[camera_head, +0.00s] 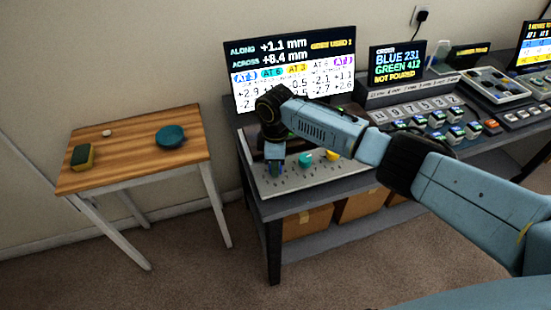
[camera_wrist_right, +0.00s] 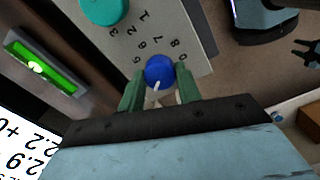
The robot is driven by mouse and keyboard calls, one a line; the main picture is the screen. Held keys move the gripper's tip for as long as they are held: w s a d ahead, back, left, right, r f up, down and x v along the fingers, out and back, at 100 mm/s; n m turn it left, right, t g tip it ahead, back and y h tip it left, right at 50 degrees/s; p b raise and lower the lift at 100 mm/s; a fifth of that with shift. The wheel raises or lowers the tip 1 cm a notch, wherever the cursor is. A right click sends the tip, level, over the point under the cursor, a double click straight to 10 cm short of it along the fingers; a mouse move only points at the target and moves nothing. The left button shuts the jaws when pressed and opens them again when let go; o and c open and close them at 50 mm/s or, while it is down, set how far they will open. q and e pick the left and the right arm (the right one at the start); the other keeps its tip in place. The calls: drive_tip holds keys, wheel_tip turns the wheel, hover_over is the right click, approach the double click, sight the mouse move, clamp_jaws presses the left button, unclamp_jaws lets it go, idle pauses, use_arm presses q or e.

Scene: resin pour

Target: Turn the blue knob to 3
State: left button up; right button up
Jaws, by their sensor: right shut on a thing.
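The blue knob (camera_wrist_right: 159,72) shows clearly in the right wrist view, on a pale panel (camera_wrist_right: 190,22) with printed digits. Its white pointer mark faces the gripper's palm side, down in that view. My right gripper (camera_wrist_right: 160,76) is shut on the blue knob, one green finger on each side. In the head view my right gripper (camera_head: 277,168) reaches down at the left end of the panel (camera_head: 350,178) and mostly hides the blue knob. A teal knob (camera_head: 305,159) and a yellow knob (camera_head: 332,155) sit to its right. My left gripper is not in view.
A screen (camera_head: 290,70) with numbers stands behind the panel. A lit green display (camera_wrist_right: 42,65) is beside the panel in the wrist view. A wooden side table (camera_head: 133,145) with a teal bowl (camera_head: 171,136) and a sponge (camera_head: 82,157) stands to the left. Keys and devices crowd the right.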

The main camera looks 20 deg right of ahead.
drive_tip(key=shift+n, duration=0.4)
drive_tip(key=o, duration=1)
drive_tip(key=shift+r, duration=0.15)
wheel_tip(320, 180, up, 13)
drive_tip(key=p, duration=0.1)
